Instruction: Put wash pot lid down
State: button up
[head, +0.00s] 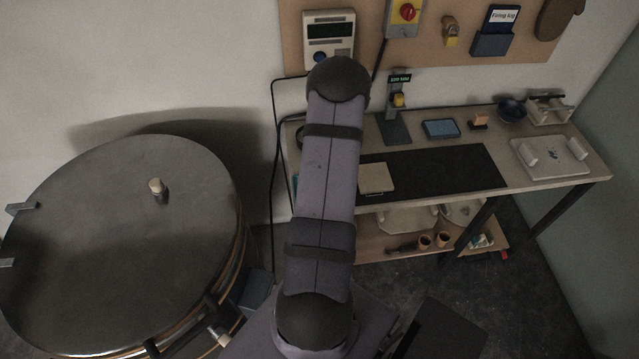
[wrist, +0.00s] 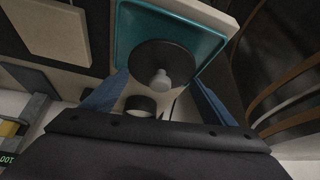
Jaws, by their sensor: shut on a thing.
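The wash pot lid appears to be the dark round disc (wrist: 163,57) with a grey knob in the wrist view. My gripper (wrist: 158,78) has its blue fingers on either side of the knob and is shut on the lid. The lid is over a teal-lined tray (wrist: 207,72); whether it touches the tray cannot be told. A small pale-rimmed round vessel (wrist: 140,103), perhaps the wash pot, shows just below the lid in the picture, partly hidden. In the head view my arm hides the gripper and the lid.
A pale square pad (head: 376,178) lies on a dark mat (head: 450,170) on the workbench. A large round-lidded drum (head: 110,240) stands left of the bench. A stand with a green label (head: 399,79), a blue tray (head: 440,128) and a bowl (head: 511,109) stand toward the back.

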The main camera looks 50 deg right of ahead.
jog(key=shift+f, duration=1.55)
jog(key=shift+f, duration=0.1)
jog(key=o, duration=1)
jog(key=shift+o, duration=0.2)
jog(key=shift+v, duration=0.85)
jog(key=v, duration=1)
jog(key=shift+r+p, duration=0.3)
jog(key=shift+p, duration=0.05)
